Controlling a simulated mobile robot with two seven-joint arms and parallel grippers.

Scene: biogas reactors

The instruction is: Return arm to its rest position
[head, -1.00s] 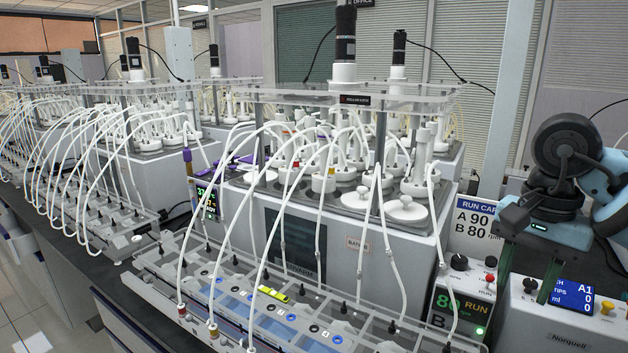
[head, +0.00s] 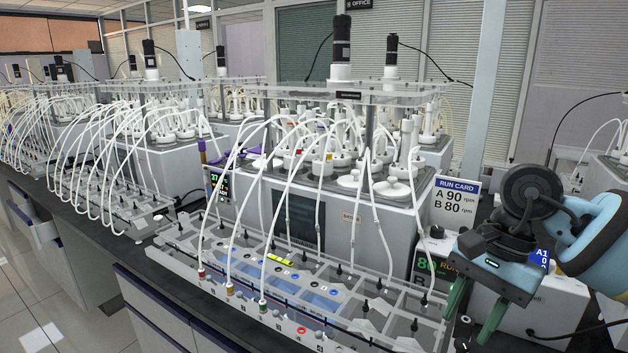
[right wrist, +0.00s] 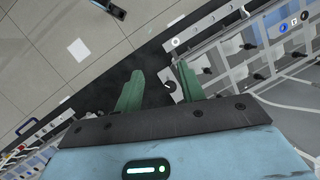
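My right gripper (head: 474,312) hangs at the right of the head view, in front of the control boxes, with its two green fingers pointing down and spread apart. In the right wrist view, the right gripper (right wrist: 160,88) shows both fingers apart with nothing between them. Dark bench edge and floor show beyond the fingers. My right arm (head: 600,245) is bent at the right edge of the head view. My left gripper is not recognisable in either view.
A reactor unit (head: 250,215) with many white tubes stands on the bench, a long tray (head: 170,250) before it. A run card (head: 457,200) reads A 90, B 80 rpm. A green display (head: 425,265) is partly hidden by my right gripper. Open floor (head: 40,320) lies at left.

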